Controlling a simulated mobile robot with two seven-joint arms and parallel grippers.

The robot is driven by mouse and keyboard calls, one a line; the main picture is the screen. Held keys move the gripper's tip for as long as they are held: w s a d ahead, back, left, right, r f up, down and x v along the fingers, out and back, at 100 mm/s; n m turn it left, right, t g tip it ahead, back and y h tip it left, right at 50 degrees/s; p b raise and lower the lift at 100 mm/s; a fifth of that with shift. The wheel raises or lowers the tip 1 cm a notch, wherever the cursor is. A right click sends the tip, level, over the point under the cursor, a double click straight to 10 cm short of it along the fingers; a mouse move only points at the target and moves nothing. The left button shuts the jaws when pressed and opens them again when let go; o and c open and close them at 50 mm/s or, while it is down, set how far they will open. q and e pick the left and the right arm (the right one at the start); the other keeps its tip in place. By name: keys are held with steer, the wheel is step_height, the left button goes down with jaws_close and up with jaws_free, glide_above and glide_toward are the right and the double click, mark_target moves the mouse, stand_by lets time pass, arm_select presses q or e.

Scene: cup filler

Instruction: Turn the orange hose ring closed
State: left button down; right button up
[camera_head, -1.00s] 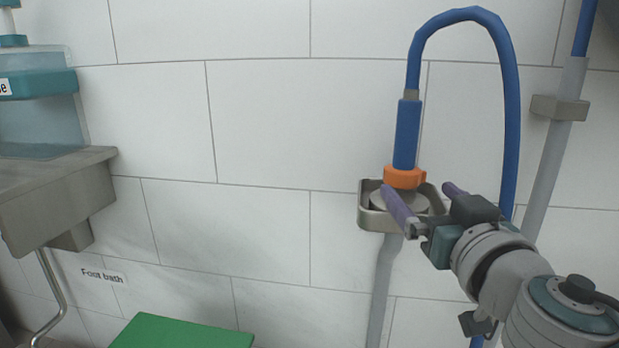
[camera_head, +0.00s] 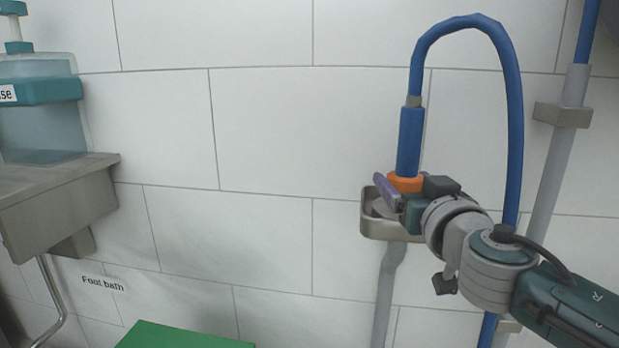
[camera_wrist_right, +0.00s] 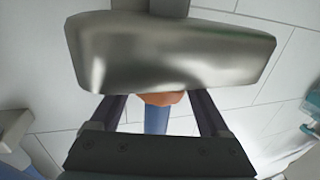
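The orange hose ring (camera_head: 405,182) sits at the lower end of the blue hose nozzle (camera_head: 410,140), just above a small metal wall tray (camera_head: 392,228). My right gripper (camera_head: 400,190) is at the ring, with one purple finger along its left side; the other finger is hidden in the head view. In the right wrist view the orange ring (camera_wrist_right: 162,98) lies between the two spread fingers (camera_wrist_right: 160,108), with a gap visible on each side. The tray (camera_wrist_right: 170,55) hides the fingertips there. My left gripper is not in view.
The blue hose (camera_head: 511,120) loops over and down behind my right arm. A grey pipe (camera_head: 560,150) runs down the wall at the right. A metal sink (camera_head: 60,200) with a teal dispenser (camera_head: 42,120) is at the left. A green block (camera_head: 180,336) is below.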

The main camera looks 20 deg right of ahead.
steer(key=c, duration=1)
steer(key=shift+f+m+h+b, duration=0.1)
steer(key=shift+m+h+b, duration=0.2)
steer(key=shift+b, duration=0.2)
steer(key=m+g+h+b, duration=0.2)
steer(key=h+b, duration=0.1)
steer(key=b, duration=0.3)
steer(key=m+g+h+b, duration=0.3)
steer(key=b, duration=0.3)
steer(key=m+g+h+b, duration=0.2)
steer(key=g+h+b, duration=0.1)
steer(key=b, duration=0.3)
steer(key=shift+a+f+m+h+b, duration=0.15)
steer(key=shift+f+m+h+b, duration=0.15)
steer(key=shift+f+m+b, duration=0.1)
steer(key=shift+r+m+g+h+b, duration=0.5)
steer(key=shift+m+g+b, duration=0.2)
steer(key=shift+g+b, duration=0.2)
steer(key=shift+m+g+b, duration=0.3)
steer(key=shift+g+b, duration=0.1)
steer(key=shift+g, duration=0.1)
steer(key=o, duration=1.3)
steer(key=shift+o, duration=0.2)
